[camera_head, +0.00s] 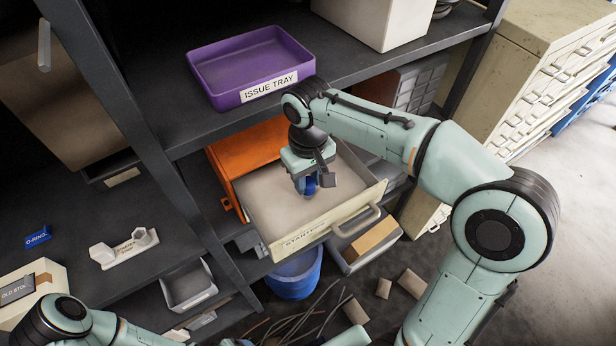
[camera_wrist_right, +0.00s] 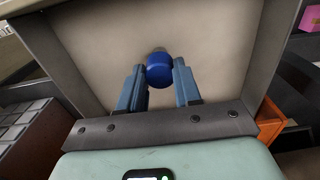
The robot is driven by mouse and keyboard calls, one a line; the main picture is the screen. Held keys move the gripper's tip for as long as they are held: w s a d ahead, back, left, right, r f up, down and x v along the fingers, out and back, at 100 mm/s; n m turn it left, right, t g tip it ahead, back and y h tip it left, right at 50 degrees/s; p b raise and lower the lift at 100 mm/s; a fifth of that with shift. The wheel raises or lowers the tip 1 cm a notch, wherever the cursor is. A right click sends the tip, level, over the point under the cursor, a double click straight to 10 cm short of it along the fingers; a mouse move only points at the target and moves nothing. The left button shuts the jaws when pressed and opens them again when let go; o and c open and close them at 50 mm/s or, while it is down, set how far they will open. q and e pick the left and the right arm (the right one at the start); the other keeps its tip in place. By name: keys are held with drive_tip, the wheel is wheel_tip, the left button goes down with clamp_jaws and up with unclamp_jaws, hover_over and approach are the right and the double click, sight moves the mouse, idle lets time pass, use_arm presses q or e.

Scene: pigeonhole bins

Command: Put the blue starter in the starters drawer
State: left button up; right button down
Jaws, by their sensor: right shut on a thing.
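The blue starter (camera_wrist_right: 160,70) is a small blue cylinder with a paler end. My right gripper (camera_wrist_right: 160,85) is shut on it, with one finger on each side. In the head view the starter (camera_head: 310,187) shows below my right gripper (camera_head: 312,184), over the inside of the open starters drawer (camera_head: 330,223). The drawer is pale with a handle and a label on its front. I cannot tell whether the starter touches the drawer's floor. My left arm shows at the lower left of the head view, but its gripper is not in view.
A purple issue tray (camera_head: 222,84) stands on the shelf above. An orange bin (camera_head: 232,162) is just left of the drawer. A blue bucket (camera_head: 295,276) and an open lower drawer (camera_head: 365,246) are below. A grey bin (camera_head: 188,287) sits at lower left.

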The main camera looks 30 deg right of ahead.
sight(307, 182)
drive_tip(key=shift+f, duration=0.1)
drive_tip(key=shift+f, duration=0.15)
drive_tip(key=c, duration=0.8)
unclamp_jaws()
use_arm(q)
drive_tip(key=shift+s, duration=0.1)
drive_tip(key=w+r+p, duration=0.2)
drive_tip(key=w+r, duration=0.1)
drive_tip(key=shift+w+r, duration=0.1)
drive_tip(key=shift+w, duration=0.2)
use_arm(e)
wheel_tip(307, 182, up, 13)
drive_tip(key=shift+f, duration=0.2)
